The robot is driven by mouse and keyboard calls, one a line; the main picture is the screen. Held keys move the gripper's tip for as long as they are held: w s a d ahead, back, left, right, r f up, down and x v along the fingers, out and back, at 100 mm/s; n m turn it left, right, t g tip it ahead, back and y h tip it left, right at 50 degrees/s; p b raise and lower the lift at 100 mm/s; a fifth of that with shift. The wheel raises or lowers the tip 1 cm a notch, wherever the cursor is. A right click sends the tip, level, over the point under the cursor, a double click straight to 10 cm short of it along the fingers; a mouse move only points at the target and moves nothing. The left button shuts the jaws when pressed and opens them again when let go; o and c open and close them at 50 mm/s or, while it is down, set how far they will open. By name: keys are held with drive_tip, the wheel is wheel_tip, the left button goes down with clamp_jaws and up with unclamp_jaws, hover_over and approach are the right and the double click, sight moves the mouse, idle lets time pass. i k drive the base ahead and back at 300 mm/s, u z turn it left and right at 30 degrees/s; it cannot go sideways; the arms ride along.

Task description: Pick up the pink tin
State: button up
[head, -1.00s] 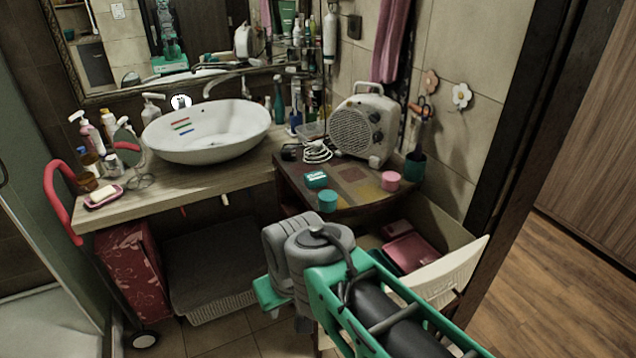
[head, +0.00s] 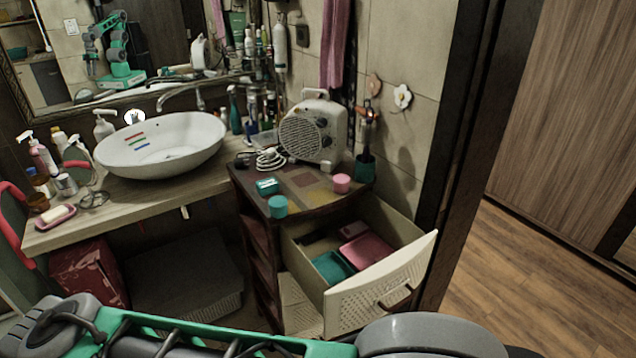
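The pink tin (head: 342,183) is a small round tin standing upright on top of the small dark cabinet (head: 236,176), near its right side. A teal round tin (head: 278,206) stands to its left and nearer the front edge. A teal box (head: 267,187) lies farther left on the same top. My arm crosses the bottom of the head view, well below and apart from the pink tin. My gripper's fingertips are outside the view, so what it holds is hidden.
A cream fan heater (head: 309,132) stands behind the tins, with a white coiled cable (head: 270,160) beside it. A dark teal cup (head: 364,170) stands right of the pink tin. An open drawer (head: 381,285) juts out below the top. The basin (head: 160,146) is to the left.

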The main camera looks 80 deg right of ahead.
sight(341, 182)
drive_tip(key=i, duration=1.1)
drive_tip(key=z, duration=2.45)
